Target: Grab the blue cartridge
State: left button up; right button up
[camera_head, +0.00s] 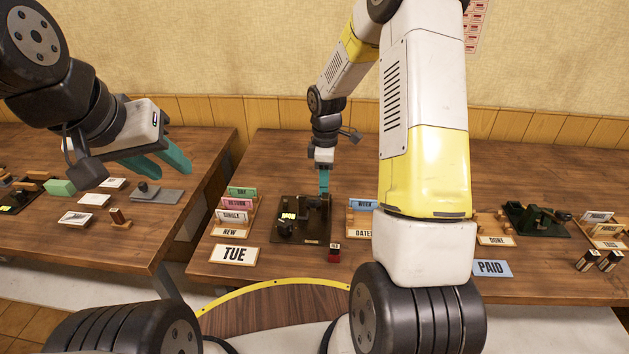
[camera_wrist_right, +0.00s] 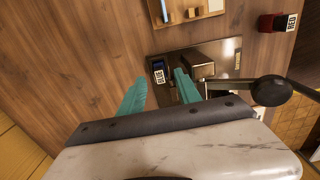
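A small dark-blue cartridge (camera_wrist_right: 157,65) with a pale label sits on the dark plate of the press (camera_wrist_right: 225,52) in the right wrist view. My right gripper (camera_wrist_right: 156,88) is open, its two teal fingers apart, and the cartridge shows just beyond the gap between the tips. I cannot tell the height between them. In the head view my right gripper (camera_head: 324,188) hangs over the back of the press (camera_head: 312,226); the cartridge is not clear there. My left gripper (camera_head: 160,165) is open and empty over the left table.
A red cartridge (camera_head: 334,253) stands in front of the press; it also shows in the right wrist view (camera_wrist_right: 279,22). The press lever knob (camera_wrist_right: 270,90) is close to my right gripper.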

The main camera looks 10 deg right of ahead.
jog(key=shift+f, duration=0.95)
jog(key=shift+c, duration=0.2)
grip_shut()
